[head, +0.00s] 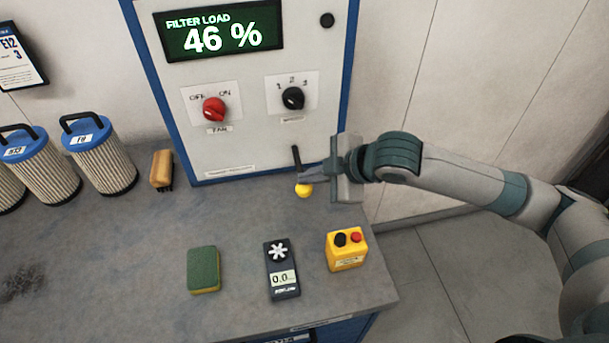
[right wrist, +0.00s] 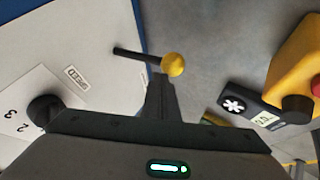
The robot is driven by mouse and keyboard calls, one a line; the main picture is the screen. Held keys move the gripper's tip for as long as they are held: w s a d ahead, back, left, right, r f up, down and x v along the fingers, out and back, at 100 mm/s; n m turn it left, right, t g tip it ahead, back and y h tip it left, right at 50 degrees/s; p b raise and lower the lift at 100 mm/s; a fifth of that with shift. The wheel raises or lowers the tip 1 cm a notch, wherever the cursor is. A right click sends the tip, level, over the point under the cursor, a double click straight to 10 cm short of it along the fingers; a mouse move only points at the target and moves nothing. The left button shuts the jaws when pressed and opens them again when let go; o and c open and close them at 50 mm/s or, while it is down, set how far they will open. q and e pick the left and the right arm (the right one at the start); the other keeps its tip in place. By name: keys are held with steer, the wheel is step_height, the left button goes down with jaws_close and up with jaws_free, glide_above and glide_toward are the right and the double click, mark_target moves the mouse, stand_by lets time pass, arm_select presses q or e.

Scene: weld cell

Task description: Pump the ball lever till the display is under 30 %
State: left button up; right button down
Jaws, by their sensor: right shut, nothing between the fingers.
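The ball lever (head: 296,157) is a short black rod with a yellow ball (head: 303,190) at its end, low on the right of the white panel. The display (head: 221,30) reads FILTER LOAD 46 %. My right gripper (head: 308,177) is shut with nothing in it, its fingertips at the lever just above the ball. In the right wrist view the yellow ball (right wrist: 173,64) shows just past the tips of the shut fingers (right wrist: 160,82); whether they touch it I cannot tell. My left gripper is not in view.
The panel holds a red fan knob (head: 214,109) and a black selector (head: 293,98). On the bench are a green sponge (head: 203,269), a handheld meter (head: 281,268), a yellow button box (head: 346,249), a brush (head: 161,169) and filter cartridges (head: 101,158). The bench's middle is clear.

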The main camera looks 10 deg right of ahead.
steer(key=shift+f, duration=0.7)
stand_by(1.0)
steer(key=shift+r, duration=0.1)
steer(key=shift+r+p, duration=2.6)
steer(key=shift+p, duration=0.05)
step_height(320, 180, up, 5)
steer(key=p, duration=0.5)
